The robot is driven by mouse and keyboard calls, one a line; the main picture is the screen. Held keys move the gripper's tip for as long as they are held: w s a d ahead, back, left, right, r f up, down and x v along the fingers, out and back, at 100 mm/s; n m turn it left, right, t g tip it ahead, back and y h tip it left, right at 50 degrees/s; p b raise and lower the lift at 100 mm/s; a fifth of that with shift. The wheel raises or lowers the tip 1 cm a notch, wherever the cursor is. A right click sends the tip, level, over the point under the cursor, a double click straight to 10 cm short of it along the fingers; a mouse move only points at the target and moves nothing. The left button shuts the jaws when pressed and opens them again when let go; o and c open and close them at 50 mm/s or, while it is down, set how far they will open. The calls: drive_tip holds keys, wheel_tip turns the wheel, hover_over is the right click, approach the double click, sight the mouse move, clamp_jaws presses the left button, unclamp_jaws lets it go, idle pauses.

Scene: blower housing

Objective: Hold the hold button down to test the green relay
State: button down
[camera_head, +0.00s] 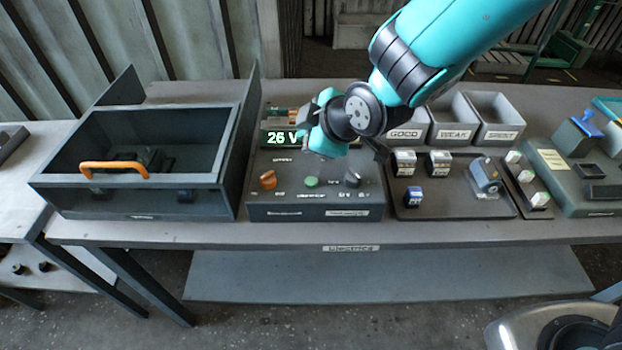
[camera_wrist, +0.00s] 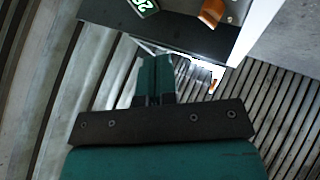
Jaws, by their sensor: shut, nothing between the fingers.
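The grey test box (camera_head: 310,213) stands on the bench with a lit display (camera_head: 281,138) reading 26 V. A round green button (camera_head: 312,182) sits on its panel between an orange knob (camera_head: 267,179) and a dark knob (camera_head: 352,179). Which control is the hold button I cannot read. My gripper (camera_head: 312,112) hangs above the box's back, clear of the button. In the wrist view its fingers (camera_wrist: 155,62) are shut and empty; the orange knob (camera_wrist: 211,12) and part of the display (camera_wrist: 143,6) show at the top edge. I cannot make out a green relay.
A dark open case (camera_head: 120,205) with an orange handle (camera_head: 114,165) stands left of the box. On the right are a tray (camera_head: 450,205) with small blocks, and grey bins (camera_head: 455,115) labelled GOOD and WEAK, with a third beside them. A green box (camera_head: 590,190) stands far right.

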sight(310, 183)
drive_tip(key=shift+f+b, duration=3.3)
drive_tip(key=shift+f, duration=1.1)
drive_tip(key=shift+f, duration=0.1)
drive_tip(key=shift+f+b, duration=0.3)
drive_tip(key=shift+b, duration=0.15)
drive_tip(key=shift+f+b, duration=0.4)
idle(0.9)
drive_tip(key=shift+r+p, duration=0.55)
drive_tip(key=shift+r, duration=0.3)
drive_tip(key=shift+r+p, duration=1.75)
drive_tip(key=shift+r, duration=0.75)
